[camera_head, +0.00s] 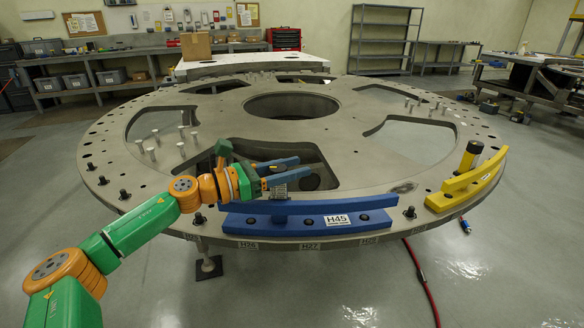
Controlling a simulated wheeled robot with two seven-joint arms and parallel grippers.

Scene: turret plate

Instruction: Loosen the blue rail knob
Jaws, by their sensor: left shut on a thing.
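The blue rail (365,204), with a white H45 label, lies along the near edge of the grey turret plate (370,165). A grey upright knob (279,192) stands at the rail's left half. My left gripper (282,176) reaches in from the left, with its two blue fingers closed around the knob's upper part. The fingers hide the knob's top, so I cannot tell how far it is turned. My right gripper is not in view.
A yellow rail (465,188) with a black-and-yellow upright piece (470,156) sits at the plate's right edge. Several short pegs and black bolts stand on the plate. The plate has large openings. A red cable (423,282) lies on the floor in front.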

